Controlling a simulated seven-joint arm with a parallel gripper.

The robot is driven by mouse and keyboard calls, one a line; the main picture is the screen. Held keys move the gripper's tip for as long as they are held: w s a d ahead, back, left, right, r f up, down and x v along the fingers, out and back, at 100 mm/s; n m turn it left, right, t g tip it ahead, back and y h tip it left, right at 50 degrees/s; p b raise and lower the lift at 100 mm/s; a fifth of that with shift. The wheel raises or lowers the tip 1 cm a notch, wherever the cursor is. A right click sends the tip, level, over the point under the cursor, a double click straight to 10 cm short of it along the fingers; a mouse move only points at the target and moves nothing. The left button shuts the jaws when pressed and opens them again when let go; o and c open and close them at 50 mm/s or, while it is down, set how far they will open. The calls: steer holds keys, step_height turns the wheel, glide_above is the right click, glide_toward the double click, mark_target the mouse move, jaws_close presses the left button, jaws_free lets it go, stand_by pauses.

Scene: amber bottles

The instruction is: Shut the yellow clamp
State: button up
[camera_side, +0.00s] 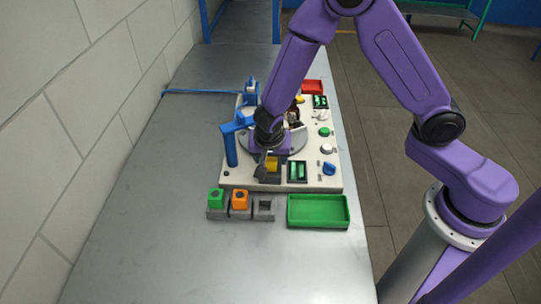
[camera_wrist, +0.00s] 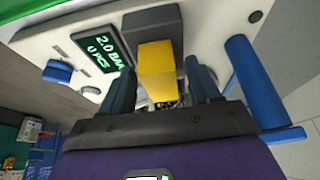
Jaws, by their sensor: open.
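The yellow clamp (camera_wrist: 157,62) shows in the wrist view as a yellow block in front of a dark grey part on the pale panel. In the side view the yellow clamp (camera_side: 271,163) is at the panel's near edge, just below my gripper. My gripper (camera_wrist: 162,84) is open, with one dark finger to the left of the yellow block and one to the right. I cannot tell whether either finger touches it. In the side view my gripper (camera_side: 268,154) points down at the clamp, and its fingers are hard to make out.
A green display (camera_side: 297,171) and blue knob (camera_side: 329,168) lie right of the clamp; a blue post (camera_side: 231,150) stands left. In front are a green tray (camera_side: 318,224) and holders with green (camera_side: 216,198) and orange (camera_side: 240,200) blocks. The table's left side is clear.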

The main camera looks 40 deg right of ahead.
jaws_close()
steer(key=shift+w+d, duration=1.25)
jaws_free()
steer(key=shift+w, duration=0.1)
steer(key=shift+r, duration=0.1)
steer(key=shift+a+r, duration=0.15)
steer(key=v, duration=1.7)
